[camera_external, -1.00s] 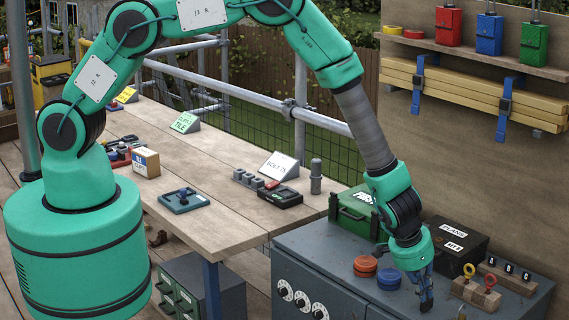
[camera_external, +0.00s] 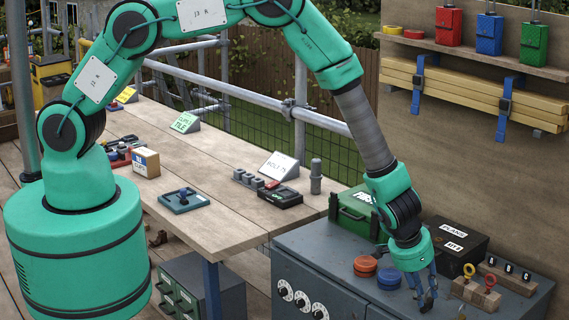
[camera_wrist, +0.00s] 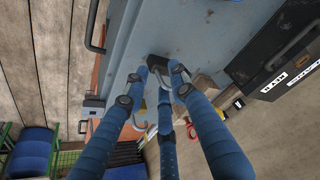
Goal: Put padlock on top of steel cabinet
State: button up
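The steel cabinet (camera_external: 325,243) is grey-blue and stands at the lower right, its worn top also filling much of the wrist view (camera_wrist: 205,35). My gripper (camera_external: 425,298) is low over the right part of the cabinet top, with its blue fingers spread. In the wrist view, the gripper (camera_wrist: 160,78) has its fingertips apart around a small dark block (camera_wrist: 158,61) with a greyish loop. This looks like the padlock, at or very near the cabinet top; exact contact cannot be told. In the external view the fingers mostly hide it.
Orange (camera_external: 365,266) and blue (camera_external: 389,278) round pieces lie left of my gripper. A black box (camera_external: 458,243) and a green box (camera_external: 353,212) stand behind. A wooden block with red and yellow rings (camera_external: 476,292) is close on the right. The cabinet top's left part is clear.

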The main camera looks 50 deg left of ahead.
jog(key=shift+r, duration=0.15)
jog(key=b+v, duration=0.1)
jog(key=v, duration=1.1)
dwell(0.7)
